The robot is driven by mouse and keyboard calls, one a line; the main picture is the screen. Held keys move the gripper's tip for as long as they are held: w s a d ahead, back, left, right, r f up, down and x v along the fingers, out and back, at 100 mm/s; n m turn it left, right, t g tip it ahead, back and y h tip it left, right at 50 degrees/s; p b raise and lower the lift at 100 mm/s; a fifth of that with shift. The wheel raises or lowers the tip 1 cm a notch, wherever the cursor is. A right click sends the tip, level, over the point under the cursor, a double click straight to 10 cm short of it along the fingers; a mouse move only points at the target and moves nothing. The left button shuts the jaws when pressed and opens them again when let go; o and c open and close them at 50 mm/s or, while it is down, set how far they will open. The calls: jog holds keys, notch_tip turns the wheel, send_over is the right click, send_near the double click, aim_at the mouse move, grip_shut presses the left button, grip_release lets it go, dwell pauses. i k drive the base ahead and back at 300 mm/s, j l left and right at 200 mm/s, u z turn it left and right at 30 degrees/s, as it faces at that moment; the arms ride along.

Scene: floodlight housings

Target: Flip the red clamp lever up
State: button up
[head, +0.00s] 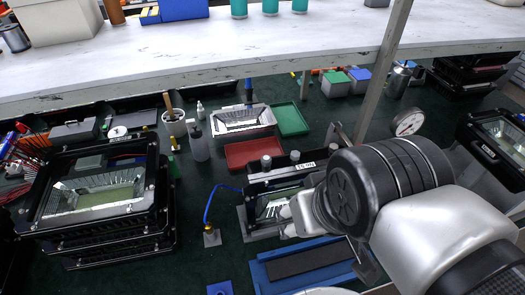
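I cannot make out the red clamp lever; it may be hidden behind my arm. A black floodlight housing (262,187) with a white label sits in a fixture at the middle of the bench. Small grey knobs (267,162) stand along its back edge. My arm comes in from the lower right and covers the right part of this fixture. My gripper (287,219) is low over the right side of the housing's reflector opening, mostly hidden by my own wrist. Whether its fingers are apart or touch anything does not show.
Stacked black housings (100,205) stand at the left. A blue tray (265,275) with a dark pad lies in front. A blue cable (213,200) runs left of the fixture. A dial gauge (408,122) and a slanted grey post (382,75) stand behind my arm. A shelf overhangs the back.

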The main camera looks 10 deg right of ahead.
aim_at(346, 140)
jog(key=z, duration=1)
